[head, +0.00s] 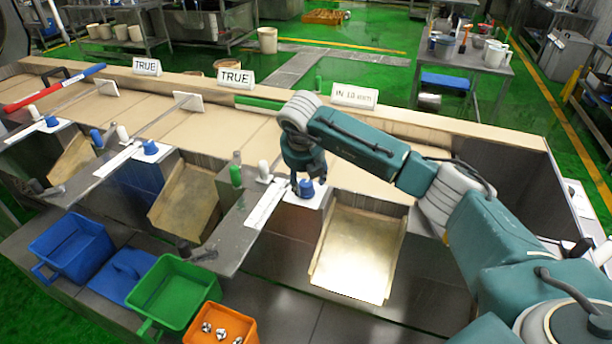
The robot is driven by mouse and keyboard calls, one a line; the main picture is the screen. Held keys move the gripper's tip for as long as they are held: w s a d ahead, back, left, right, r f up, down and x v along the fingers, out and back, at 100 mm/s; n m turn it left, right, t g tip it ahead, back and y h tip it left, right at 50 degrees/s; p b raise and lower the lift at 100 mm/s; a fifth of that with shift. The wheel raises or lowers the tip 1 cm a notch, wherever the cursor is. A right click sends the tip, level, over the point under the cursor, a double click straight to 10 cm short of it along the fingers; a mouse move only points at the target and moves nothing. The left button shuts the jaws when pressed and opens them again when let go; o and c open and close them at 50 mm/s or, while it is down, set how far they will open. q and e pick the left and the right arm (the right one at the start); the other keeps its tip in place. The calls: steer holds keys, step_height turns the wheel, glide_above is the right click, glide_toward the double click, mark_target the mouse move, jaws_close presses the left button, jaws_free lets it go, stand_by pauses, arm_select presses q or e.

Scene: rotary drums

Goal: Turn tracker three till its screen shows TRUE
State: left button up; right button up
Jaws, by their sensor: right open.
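Three signs stand along the back rail. The left sign (146,66) and the middle sign (235,77) read TRUE. The right sign (354,96) shows other text, which looks like "IN" and a measure in mm but is too small to read surely. Blue knobs sit on white plates along the front: a left one (51,121), a middle one (150,147) and a right one (306,190). My right gripper (304,180) is open and points down at the right knob, its fingers near the knob's top. I cannot tell whether they touch it. My left gripper is not in view.
Metal chutes, one being the right chute (358,255), slope down between the knob stations. A blue bin (72,250), a green bin (172,293) and an orange bin (222,326) with several shiny pieces stand at lower left. A red and blue bar (50,90) lies at far left.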

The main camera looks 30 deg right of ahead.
steer(key=shift+w+d+f, duration=0.1)
steer(key=shift+w+f, duration=0.15)
steer(key=shift+f, duration=0.45)
steer(key=shift+r, duration=0.1)
steer(key=c, duration=1.1)
